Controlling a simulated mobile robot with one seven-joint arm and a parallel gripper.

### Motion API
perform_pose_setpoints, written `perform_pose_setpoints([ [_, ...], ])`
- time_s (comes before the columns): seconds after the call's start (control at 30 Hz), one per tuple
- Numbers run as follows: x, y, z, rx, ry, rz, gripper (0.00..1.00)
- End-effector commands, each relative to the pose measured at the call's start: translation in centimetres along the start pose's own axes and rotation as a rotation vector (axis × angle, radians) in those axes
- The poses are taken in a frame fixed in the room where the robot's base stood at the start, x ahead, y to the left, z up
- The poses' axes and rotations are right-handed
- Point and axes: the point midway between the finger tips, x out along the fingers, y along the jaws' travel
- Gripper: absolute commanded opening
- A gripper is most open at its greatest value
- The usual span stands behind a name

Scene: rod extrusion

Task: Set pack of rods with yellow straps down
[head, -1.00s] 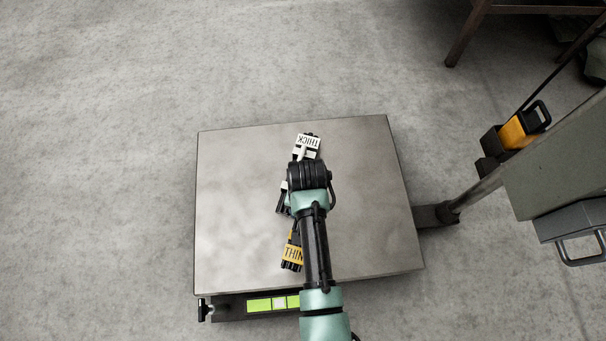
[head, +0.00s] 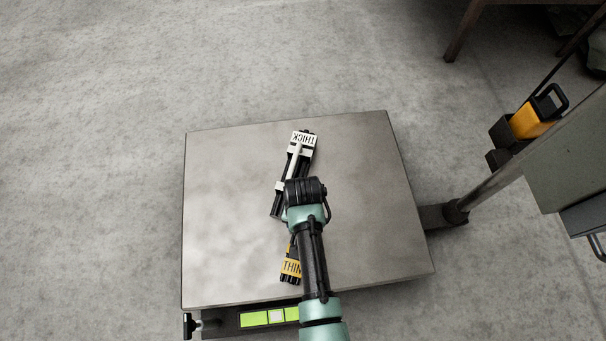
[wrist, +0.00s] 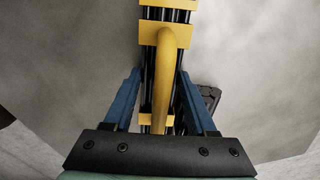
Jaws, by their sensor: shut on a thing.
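The pack of rods with yellow straps (head: 290,269) has a yellow THIN label and lies over the near part of a grey metal platform (head: 230,220). My arm partly covers it in the head view. In the wrist view the pack (wrist: 150,32) shows black rods, yellow straps and a curved yellow handle. My gripper (wrist: 158,80) has its blue fingers on either side of that handle, shut on it. The fingertips are hidden in the head view. I cannot tell whether the pack touches the platform.
A pack of rods with white straps and a THICK label (head: 303,139) lies on the platform just beyond my gripper. The platform's left and right sides are clear. A post (head: 490,190) stands at the right. A green strip (head: 262,319) runs along the front edge.

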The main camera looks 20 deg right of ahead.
Motion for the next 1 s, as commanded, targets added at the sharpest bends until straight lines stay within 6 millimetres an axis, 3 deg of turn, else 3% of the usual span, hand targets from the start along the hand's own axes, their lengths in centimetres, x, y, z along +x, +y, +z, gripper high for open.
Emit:
perform_pose_setpoints([
  [0.17, 0.3, 0.0, -0.1, 0.000, 0.002, -0.001, 0.00],
  [0.2, 0.3, 0.0, 0.0, 0.000, 0.001, 0.000, 0.64],
  [0.33, 0.3, 0.0, 0.0, 0.000, 0.000, 0.000, 0.87],
  [0.67, 0.0, 0.0, 0.0, 0.000, 0.000, 0.000, 0.87],
  [0.87, -2.7, 0.0, 0.0, 0.000, 0.001, 0.000, 0.87],
  [1.0, -5.6, 0.0, 0.0, 0.001, 0.001, 0.000, 0.87],
])
